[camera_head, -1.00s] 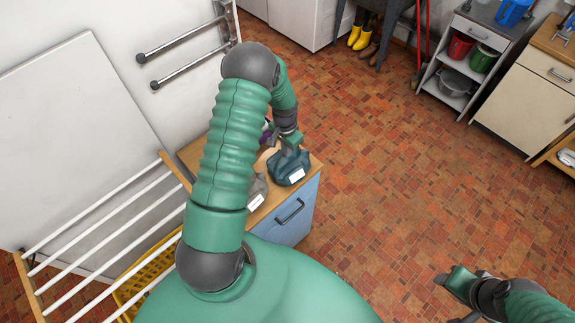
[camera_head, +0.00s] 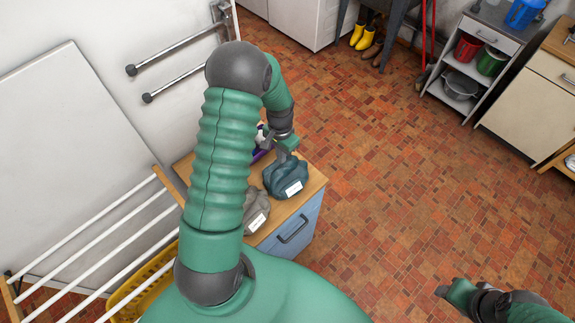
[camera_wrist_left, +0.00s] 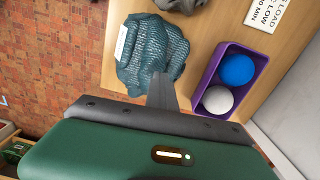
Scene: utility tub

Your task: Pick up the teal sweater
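The teal sweater (camera_head: 286,177) is a crumpled bundle with a white label, lying on the wooden top of a blue cabinet in the head view. In the left wrist view, its knitted teal folds (camera_wrist_left: 150,52) fill the upper middle. My left gripper (camera_head: 281,155) is at the far side of the sweater, close above it. In the left wrist view, one dark finger (camera_wrist_left: 162,92) reaches to the sweater's edge; whether it touches is unclear. The other finger is not distinguishable. My right gripper (camera_head: 445,291) is over the floor at lower right, away from the cabinet.
A grey labelled garment (camera_head: 256,212) lies beside the sweater. A purple box (camera_wrist_left: 248,62) with a blue and a white ball stands on the cabinet top (camera_head: 312,182). A drying rack (camera_head: 100,235) and yellow basket (camera_head: 130,295) are at left.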

